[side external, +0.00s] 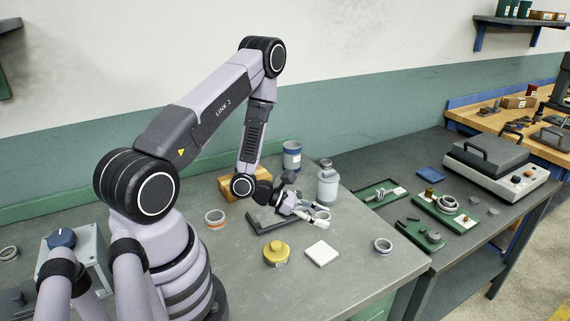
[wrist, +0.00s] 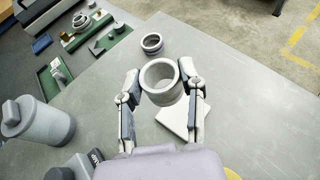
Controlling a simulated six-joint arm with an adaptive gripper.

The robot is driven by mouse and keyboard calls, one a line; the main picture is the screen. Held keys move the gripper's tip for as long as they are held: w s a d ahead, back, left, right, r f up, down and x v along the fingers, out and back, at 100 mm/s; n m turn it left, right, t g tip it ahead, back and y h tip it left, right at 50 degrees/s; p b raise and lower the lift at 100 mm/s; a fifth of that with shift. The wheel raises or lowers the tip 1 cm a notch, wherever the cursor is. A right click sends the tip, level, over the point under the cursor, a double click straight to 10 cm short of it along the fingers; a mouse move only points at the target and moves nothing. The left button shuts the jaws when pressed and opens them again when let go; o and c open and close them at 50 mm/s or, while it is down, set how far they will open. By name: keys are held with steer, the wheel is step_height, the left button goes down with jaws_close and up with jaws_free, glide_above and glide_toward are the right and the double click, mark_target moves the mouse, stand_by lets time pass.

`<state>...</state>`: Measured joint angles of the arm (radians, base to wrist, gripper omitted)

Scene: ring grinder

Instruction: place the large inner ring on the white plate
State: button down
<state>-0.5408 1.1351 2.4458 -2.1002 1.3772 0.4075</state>
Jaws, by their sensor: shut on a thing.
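My gripper (wrist: 161,85) is shut on a light grey ring, the large inner ring (wrist: 160,98), with one finger on each side of it. In the side external view my gripper (side external: 315,214) and the ring are small and partly hidden by the fingers. The white plate (side external: 322,254) is a flat square on the table, nearer the camera than my gripper. In the wrist view the white plate (wrist: 176,125) lies below and right of the ring, partly hidden by the ring and the right finger. The ring appears to be held above the table; its exact height is unclear.
Another ring (side external: 383,245) stands on the table right of the plate. A yellow round container (side external: 276,254) is left of the plate. A grey bottle (side external: 327,187) and a blue-grey can (side external: 291,156) stand behind. Green trays (side external: 447,212) with parts lie on the right bench.

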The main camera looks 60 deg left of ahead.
mark_target(319, 251)
steer(key=f, duration=0.2)
steer(key=d+f, duration=0.1)
steer(key=f, duration=0.1)
steer(key=shift+s, duration=0.1)
steer(key=shift+a+f, duration=0.1)
steer(key=shift+f, duration=1.9)
steer(key=c, duration=0.6)
jaws_free()
steer(key=shift+f, duration=0.15)
steer(key=shift+c, duration=0.2)
